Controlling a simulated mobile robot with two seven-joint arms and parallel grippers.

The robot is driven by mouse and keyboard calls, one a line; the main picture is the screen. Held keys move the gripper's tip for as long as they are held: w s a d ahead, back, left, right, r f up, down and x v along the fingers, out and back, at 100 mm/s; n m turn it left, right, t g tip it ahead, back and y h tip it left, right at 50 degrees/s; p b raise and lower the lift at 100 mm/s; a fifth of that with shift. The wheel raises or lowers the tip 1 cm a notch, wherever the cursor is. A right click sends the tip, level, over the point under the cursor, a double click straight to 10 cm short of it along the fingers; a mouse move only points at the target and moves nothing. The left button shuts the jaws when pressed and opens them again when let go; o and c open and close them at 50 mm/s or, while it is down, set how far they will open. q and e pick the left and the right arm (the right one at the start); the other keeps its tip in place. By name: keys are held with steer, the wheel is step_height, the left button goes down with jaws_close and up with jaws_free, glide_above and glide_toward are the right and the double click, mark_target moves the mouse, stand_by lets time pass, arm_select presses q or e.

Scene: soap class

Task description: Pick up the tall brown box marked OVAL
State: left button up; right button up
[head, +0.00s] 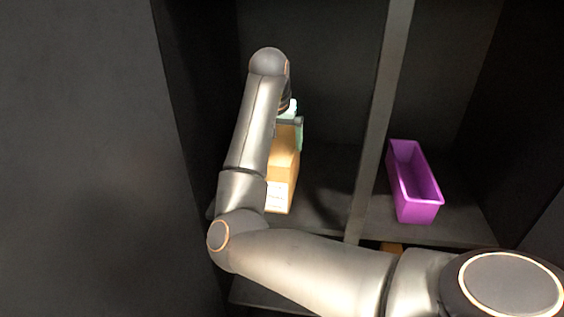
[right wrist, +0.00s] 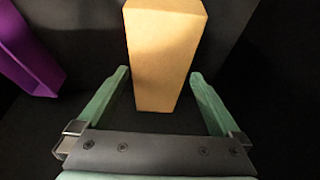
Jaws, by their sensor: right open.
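The tall brown box (head: 284,168) stands upright on the shelf in the left compartment in the head view, with a white label low on its front. My right arm hides its left side. I cannot read the label. In the right wrist view the brown box (right wrist: 164,58) rises between and beyond the green fingers of my right gripper (right wrist: 160,92). The gripper is open, with one finger on each side and a dark gap to the box. In the head view only a bit of my right gripper (head: 293,112) shows, at the box's top. My left gripper is not in view.
A purple open bin (head: 420,212) stands on the shelf in the right compartment; part of a purple thing (right wrist: 28,50) shows in the right wrist view. A dark upright divider (head: 377,120) separates the compartments. A small orange-brown thing (head: 391,248) shows below the shelf.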

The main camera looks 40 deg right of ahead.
steer(key=p+x, duration=0.1)
steer(key=x, duration=0.5)
steer(key=shift+w+d+f, duration=0.1)
steer(key=shift+d+f, duration=0.15)
steer(key=shift+f, duration=0.05)
steer(key=shift+r, duration=0.1)
jaws_close()
stand_by(0.5)
